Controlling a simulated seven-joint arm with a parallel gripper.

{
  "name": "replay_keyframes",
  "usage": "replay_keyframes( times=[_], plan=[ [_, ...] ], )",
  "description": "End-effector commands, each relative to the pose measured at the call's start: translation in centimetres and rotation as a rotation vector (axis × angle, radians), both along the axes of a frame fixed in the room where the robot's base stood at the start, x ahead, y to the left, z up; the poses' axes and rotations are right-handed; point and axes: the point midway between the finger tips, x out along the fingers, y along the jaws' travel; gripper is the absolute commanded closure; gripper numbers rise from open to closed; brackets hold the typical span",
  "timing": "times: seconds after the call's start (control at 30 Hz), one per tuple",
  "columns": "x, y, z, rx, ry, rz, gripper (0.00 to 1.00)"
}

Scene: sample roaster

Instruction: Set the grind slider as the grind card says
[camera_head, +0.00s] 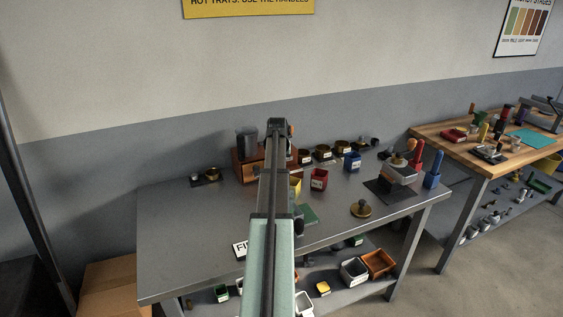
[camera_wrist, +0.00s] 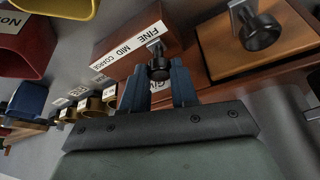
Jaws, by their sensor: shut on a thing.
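The grinder (camera_head: 246,172) is a brown wooden box with a dark hopper (camera_head: 247,142), partly hidden behind my arm in the head view. In the wrist view its scale strip (camera_wrist: 128,48) reads FINE, MID, COARSE. The black slider knob (camera_wrist: 159,69) is on a metal stem that stands by the FINE end of the strip. My gripper (camera_wrist: 157,88) has its two blue fingers shut on this knob.
A second black knob (camera_wrist: 260,31) sits on a wooden panel beside the slider. A red bin (camera_head: 319,179) and a blue bin (camera_head: 352,162) stand right of the grinder, with several brass cups behind. The table's left part (camera_head: 180,240) is clear.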

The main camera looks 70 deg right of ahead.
Motion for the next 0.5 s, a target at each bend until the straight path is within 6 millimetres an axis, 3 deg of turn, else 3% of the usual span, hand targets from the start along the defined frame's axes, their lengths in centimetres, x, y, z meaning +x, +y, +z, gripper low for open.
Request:
replay_keyframes(
  times=[0.1,0.13,0.2,0.5],
  plan=[
    [0.34,0.36,-0.03,0.007,-0.007,0.004,1.00],
    [0.35,0.38,-0.04,0.008,-0.008,0.004,0.69],
    [0.35,0.38,-0.04,0.009,-0.007,0.004,0.62],
    [0.23,0.30,0.03,0.006,-0.006,0.003,0.61]
  ],
)
